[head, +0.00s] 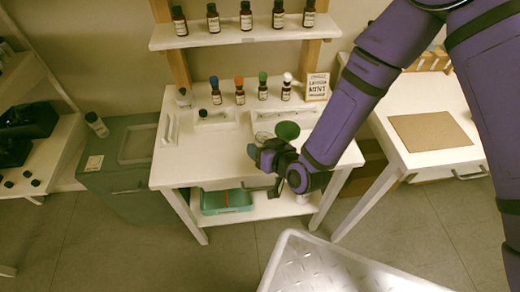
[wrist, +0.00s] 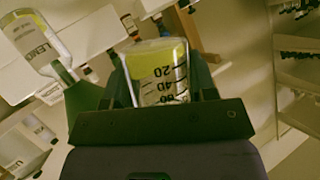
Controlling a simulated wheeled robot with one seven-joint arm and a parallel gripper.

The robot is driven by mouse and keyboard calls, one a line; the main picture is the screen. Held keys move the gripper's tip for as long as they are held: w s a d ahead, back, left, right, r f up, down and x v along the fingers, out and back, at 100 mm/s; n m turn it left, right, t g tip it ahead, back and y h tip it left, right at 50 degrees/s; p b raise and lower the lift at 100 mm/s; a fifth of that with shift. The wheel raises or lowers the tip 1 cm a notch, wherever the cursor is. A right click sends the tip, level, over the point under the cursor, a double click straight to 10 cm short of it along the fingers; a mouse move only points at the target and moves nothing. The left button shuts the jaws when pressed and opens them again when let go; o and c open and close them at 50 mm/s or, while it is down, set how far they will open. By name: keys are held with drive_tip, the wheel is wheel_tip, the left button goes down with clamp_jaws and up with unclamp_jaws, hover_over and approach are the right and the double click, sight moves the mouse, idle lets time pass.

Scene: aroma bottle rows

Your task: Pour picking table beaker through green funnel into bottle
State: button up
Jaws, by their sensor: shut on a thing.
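My gripper (head: 264,154) is shut on a clear beaker, over the front of the white table. In the wrist view the beaker (wrist: 160,75) sits between my gripper's fingers (wrist: 160,88), with dark markings and yellow-green liquid near its 20 mark. The green funnel (head: 288,130) shows just behind my gripper in the head view. In the wrist view the green funnel (wrist: 84,98) is left of the beaker, partly behind the finger. A clear bottle (wrist: 38,45) with a LEMON-type label is at upper left there, close to the funnel. I cannot tell whether liquid is flowing.
The white table (head: 180,150) has a row of dark bottles with coloured caps (head: 239,90) and a small sign (head: 317,87) at its back. A shelf (head: 235,36) with more bottles is above. A side table (head: 425,160) with a brown mat stands right.

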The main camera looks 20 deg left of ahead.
sight(261, 135)
drive_tip(key=shift+w+d+r, duration=0.1)
drive_tip(key=shift+w+r, duration=0.05)
drive_tip(key=shift+r, duration=0.1)
drive_tip(key=shift+w+d+r+m+g+y, duration=0.1)
drive_tip(key=shift+w+r+m+g+y, duration=0.1)
drive_tip(key=shift+r, duration=0.2)
drive_tip(key=shift+w+r+m+g+y, duration=0.1)
drive_tip(key=shift+r+m, duration=0.1)
drive_tip(key=shift+r, duration=0.2)
drive_tip(key=shift+r, duration=0.3)
drive_tip(key=shift+w+d+r+m, duration=0.15)
drive_tip(key=shift+r+m, duration=0.15)
drive_tip(key=shift+r, duration=0.2)
drive_tip(key=shift+r, duration=0.1)
drive_tip(key=shift+w+d+r+m+g, duration=0.15)
drive_tip(key=shift+w+r+m+g, duration=0.2)
drive_tip(key=shift+r, duration=0.2)
drive_tip(key=shift+w+d+r+m+g+y, duration=0.1)
drive_tip(key=shift+w+r+m+g+y, duration=0.15)
drive_tip(key=shift+r, duration=0.25)
